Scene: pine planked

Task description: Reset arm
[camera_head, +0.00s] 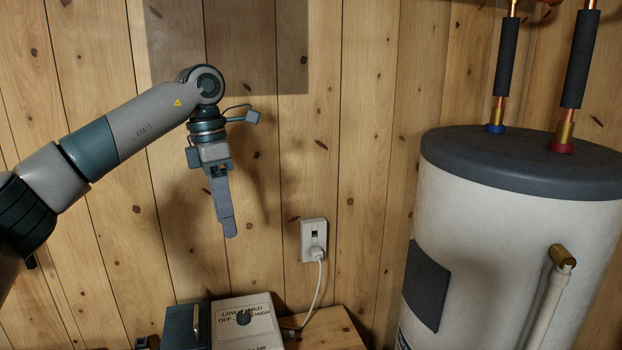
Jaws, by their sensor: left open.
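My left arm comes in from the left, and its gripper (226,232) points downward in front of the planked wall. The fingers show nearly edge-on, one behind the other. The gripper is open, and nothing shows between or below its fingers. It hangs above and to the left of a wall outlet, apart from it. My right gripper is not in the head view.
A white water heater (500,235) with a dark lid and pipes fills the right side. A white plug sits in the wall outlet (314,238). The wall between is bare.

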